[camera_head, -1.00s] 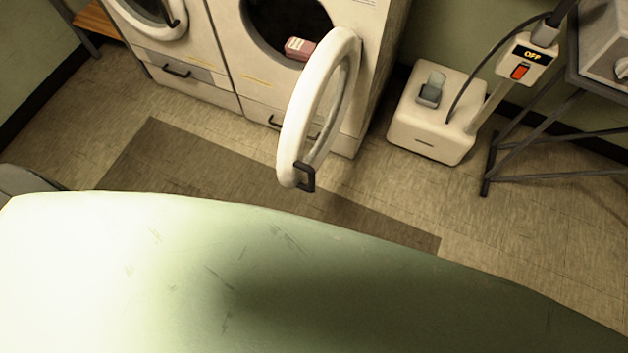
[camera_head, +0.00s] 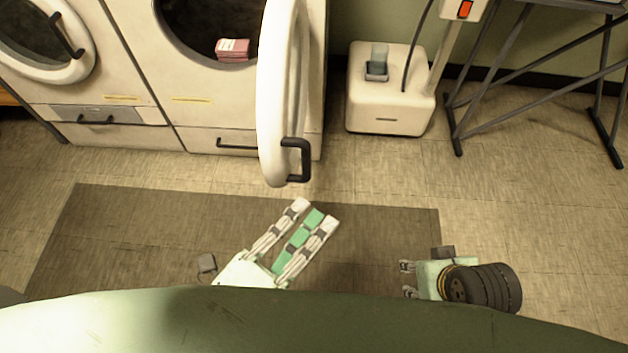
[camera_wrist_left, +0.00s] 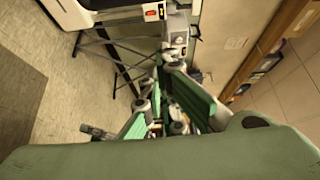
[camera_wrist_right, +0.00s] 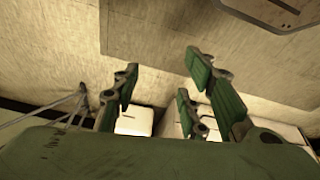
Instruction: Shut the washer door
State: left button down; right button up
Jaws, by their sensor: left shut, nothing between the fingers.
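The washer (camera_head: 192,120) stands at the back in the head view, its dark round opening partly visible. Its white ring door (camera_head: 269,110) stands open, swung out toward me and seen nearly edge-on. The black door handle (camera_head: 304,160) is at the door's lower right. My left gripper (camera_head: 313,214) is shut and empty, below the handle and apart from it. It also shows in the left wrist view (camera_wrist_left: 165,110). My right gripper (camera_head: 406,279) is farther right and low, away from the door. Its fingers are spread and empty in the right wrist view (camera_wrist_right: 162,80).
A pink-and-white box (camera_head: 232,50) sits in the washer opening. A second washer with a shut door (camera_head: 80,68) stands at left. A white pedestal unit (camera_head: 388,110) and a metal-legged stand (camera_head: 456,142) are at right. A dark mat (camera_head: 130,235) covers floor before the washers.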

pick_arm(q)
jog(key=p+x, duration=0.6)
jog(key=x, duration=0.4)
jog(key=a, duration=0.2)
jog(key=w+a, duration=0.1)
jog(key=a, duration=0.1)
jog(key=shift+r+b, duration=0.1)
jog(key=shift+b, duration=0.25)
pick_arm(e)
jog(key=s+x, duration=0.1)
jog(key=x, duration=0.9)
jog(key=shift+s+f+g, duration=0.25)
jog(key=shift+s+g, duration=0.1)
jog(key=shift+g, duration=0.05)
jog(key=shift+a, duration=0.1)
